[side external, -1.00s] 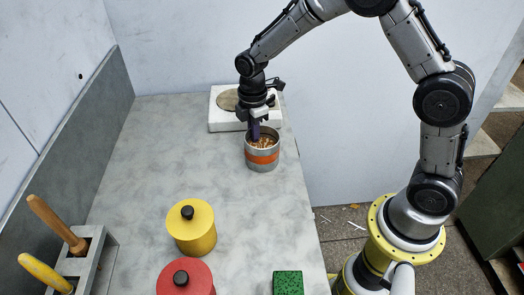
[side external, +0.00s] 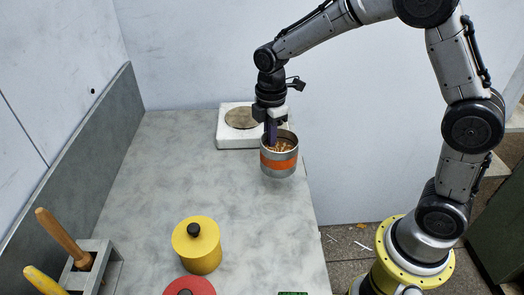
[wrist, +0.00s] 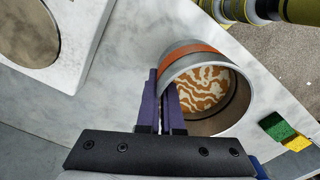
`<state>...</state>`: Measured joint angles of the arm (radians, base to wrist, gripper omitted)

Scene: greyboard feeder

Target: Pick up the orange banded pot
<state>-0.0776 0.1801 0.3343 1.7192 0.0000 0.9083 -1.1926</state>
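The grey pot with an orange band (side external: 279,162) is near the right edge of the grey table in the side view, held slightly above the surface. Brown and white contents show inside it. In the wrist view the pot (wrist: 195,52) is tilted in the picture, with its open mouth facing the camera. My gripper (side external: 271,140) has its purple fingers pinching the pot's wall at the rim, one inside and one outside. The fingers (wrist: 160,100) show close together in the wrist view. The inner fingertip is hidden in the pot.
A white scale (side external: 232,138) with a round plate stands behind the pot. A yellow lidded canister (side external: 203,258) and a red one (side external: 190,287) stand in front. A holder (side external: 100,262) with wooden-handled tools is at front left. The middle of the table is clear.

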